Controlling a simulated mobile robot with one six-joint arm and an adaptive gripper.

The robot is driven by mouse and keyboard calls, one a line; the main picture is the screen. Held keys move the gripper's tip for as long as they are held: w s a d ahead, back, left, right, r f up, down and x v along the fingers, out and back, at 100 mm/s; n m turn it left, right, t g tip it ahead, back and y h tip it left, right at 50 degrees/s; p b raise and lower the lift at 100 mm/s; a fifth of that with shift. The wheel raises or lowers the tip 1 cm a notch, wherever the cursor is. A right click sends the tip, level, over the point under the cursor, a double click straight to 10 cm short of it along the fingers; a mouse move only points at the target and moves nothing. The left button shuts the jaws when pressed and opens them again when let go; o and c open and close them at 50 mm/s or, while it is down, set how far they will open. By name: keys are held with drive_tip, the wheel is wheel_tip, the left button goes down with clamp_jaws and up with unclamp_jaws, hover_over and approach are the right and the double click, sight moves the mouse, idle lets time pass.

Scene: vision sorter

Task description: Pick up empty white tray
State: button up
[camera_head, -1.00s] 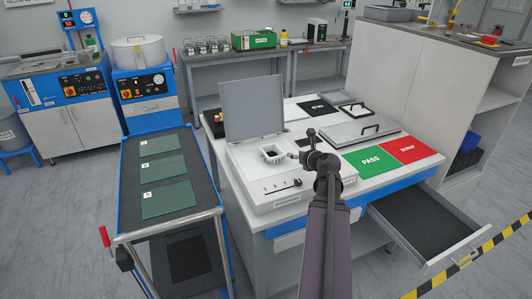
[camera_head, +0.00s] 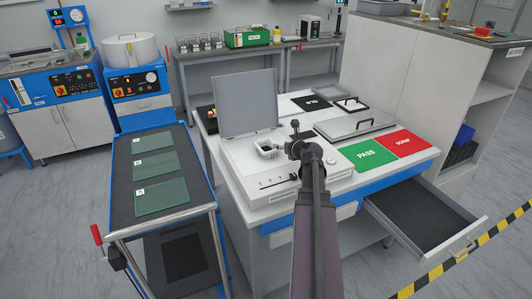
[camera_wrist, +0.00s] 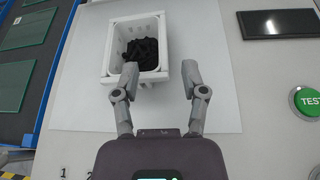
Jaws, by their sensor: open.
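In the head view the tray (camera_head: 267,154) is on the white station with the raised grey lid. My gripper (camera_wrist: 160,72) is open and empty. Its left fingertip overlaps the tray's near edge in the picture, and the right fingertip is off to the tray's right. I cannot tell whether either touches it.
The raised grey lid (camera_head: 248,103) stands behind the tray. A green PASS mat (camera_head: 360,163) and a red SCRAP mat (camera_head: 403,149) lie to the right. A drawer (camera_head: 425,213) hangs open at the front right. A cart (camera_head: 122,185) with glass plates stands left. A green TEST button (camera_wrist: 305,101) is at right.

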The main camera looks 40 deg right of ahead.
sight(274, 142)
drive_tip(key=shift+x, duration=1.1)
drive_tip(key=shift+b, duration=0.3)
drive_tip(key=shift+b+x, duration=0.9)
drive_tip(key=shift+x, duration=1.7)
drive_tip(key=shift+d, duration=0.2)
clamp_jaws()
